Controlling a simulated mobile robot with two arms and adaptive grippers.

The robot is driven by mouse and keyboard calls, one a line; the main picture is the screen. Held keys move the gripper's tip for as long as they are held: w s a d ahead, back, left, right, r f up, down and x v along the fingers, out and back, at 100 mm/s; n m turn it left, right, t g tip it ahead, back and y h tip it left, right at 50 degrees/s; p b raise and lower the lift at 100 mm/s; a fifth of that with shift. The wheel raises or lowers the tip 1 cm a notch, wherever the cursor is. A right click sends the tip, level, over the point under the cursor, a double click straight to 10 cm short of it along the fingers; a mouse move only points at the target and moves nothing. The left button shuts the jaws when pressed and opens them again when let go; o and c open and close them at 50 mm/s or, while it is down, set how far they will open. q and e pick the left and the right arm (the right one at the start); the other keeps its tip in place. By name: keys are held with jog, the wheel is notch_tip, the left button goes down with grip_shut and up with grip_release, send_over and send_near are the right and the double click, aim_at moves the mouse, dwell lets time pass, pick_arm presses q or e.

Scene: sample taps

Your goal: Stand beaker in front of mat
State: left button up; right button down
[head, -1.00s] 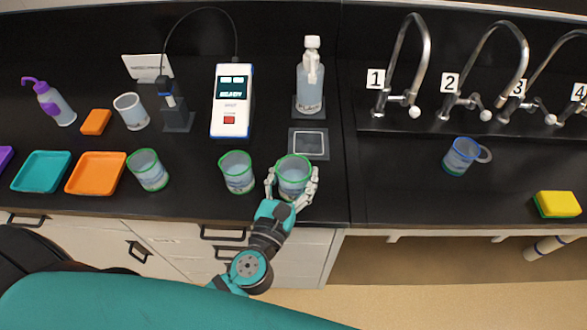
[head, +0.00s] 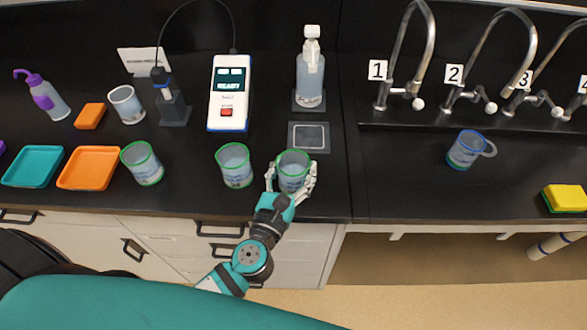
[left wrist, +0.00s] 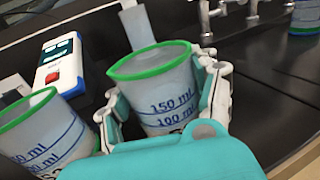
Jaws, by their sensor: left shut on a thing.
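My left gripper (head: 291,186) is shut on a green-rimmed beaker (head: 293,168), with one finger on each side of it. In the left wrist view the held beaker (left wrist: 165,95) is upright between the fingers, with blue volume marks. The dark mat (head: 309,137) with a pale square outline lies on the bench just behind the beaker. I cannot tell whether the beaker's base touches the bench. My right gripper is not in view.
A second green-rimmed beaker (head: 235,166) stands close to the left, and a third (head: 142,163) farther left. A dispenser bottle (head: 310,75) stands behind the mat. A white meter (head: 229,92) is at the back left.

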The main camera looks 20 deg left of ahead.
pick_arm(q)
jog(key=o, duration=1.3)
jog(key=shift+f, duration=0.1)
jog(key=shift+c, duration=0.2)
jog(key=shift+s+r, duration=0.1)
jog(key=shift+r, duration=0.15)
jog(key=s+b, duration=0.4)
jog(key=s, duration=0.8)
jog(key=shift+a, duration=0.25)
jog(key=shift+f, duration=0.1)
